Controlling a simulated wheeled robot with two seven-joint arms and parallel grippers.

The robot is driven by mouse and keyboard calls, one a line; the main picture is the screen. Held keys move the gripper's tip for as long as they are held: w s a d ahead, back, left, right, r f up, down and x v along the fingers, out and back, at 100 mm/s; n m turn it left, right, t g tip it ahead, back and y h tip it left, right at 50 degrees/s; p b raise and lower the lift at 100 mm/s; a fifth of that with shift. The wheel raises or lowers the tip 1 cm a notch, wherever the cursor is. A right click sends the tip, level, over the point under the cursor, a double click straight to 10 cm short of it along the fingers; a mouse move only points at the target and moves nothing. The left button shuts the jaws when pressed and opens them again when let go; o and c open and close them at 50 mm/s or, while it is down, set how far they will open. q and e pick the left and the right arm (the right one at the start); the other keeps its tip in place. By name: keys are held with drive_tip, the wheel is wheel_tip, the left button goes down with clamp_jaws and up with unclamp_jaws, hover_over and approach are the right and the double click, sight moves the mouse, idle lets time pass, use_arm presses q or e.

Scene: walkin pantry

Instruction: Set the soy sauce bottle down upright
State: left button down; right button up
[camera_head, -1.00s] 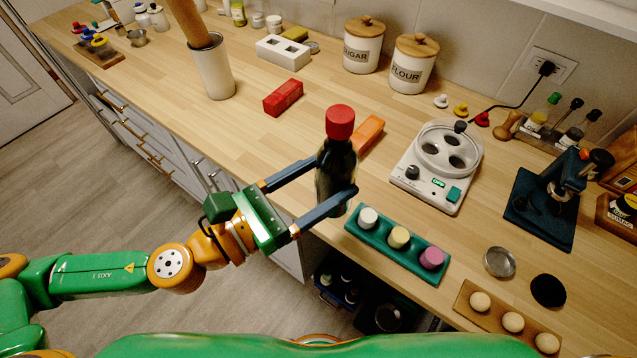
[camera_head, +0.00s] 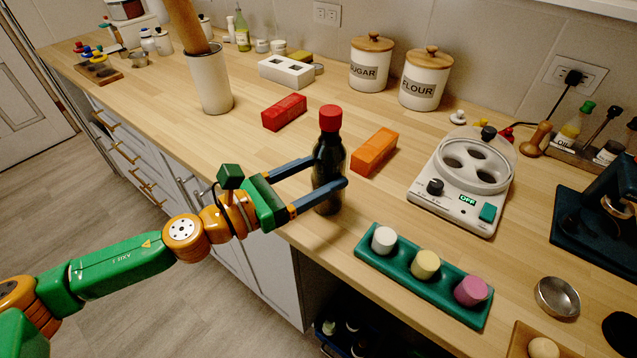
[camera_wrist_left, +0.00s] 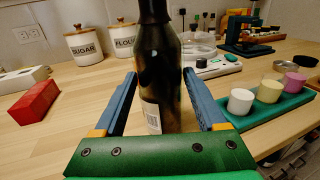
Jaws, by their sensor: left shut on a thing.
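The soy sauce bottle (camera_head: 326,186) is dark with a red cap and stands upright in the head view, near the counter's front edge. My left gripper (camera_head: 331,171) comes from the left and is shut on its body, one finger on each side. In the left wrist view the bottle (camera_wrist_left: 157,70) is between the two fingers (camera_wrist_left: 158,88), with a pale label low on its side. Its top is cut off there, and its base is low in that view. I cannot tell whether the base touches the wooden counter (camera_head: 240,150). My right gripper is not in view.
A green tray (camera_head: 375,262) with three coloured cylinders lies right of the bottle. An orange block (camera_head: 374,152) and a red box (camera_head: 284,112) lie behind it. A white device (camera_head: 450,208) stands farther right. Bare counter lies left of the bottle.

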use_arm(q)
drive_tip(key=shift+f, duration=0.1)
unclamp_jaws()
drive_tip(key=shift+s, duration=0.1)
drive_tip(key=shift+a, duration=0.1)
drive_tip(key=b+v, duration=1.2)
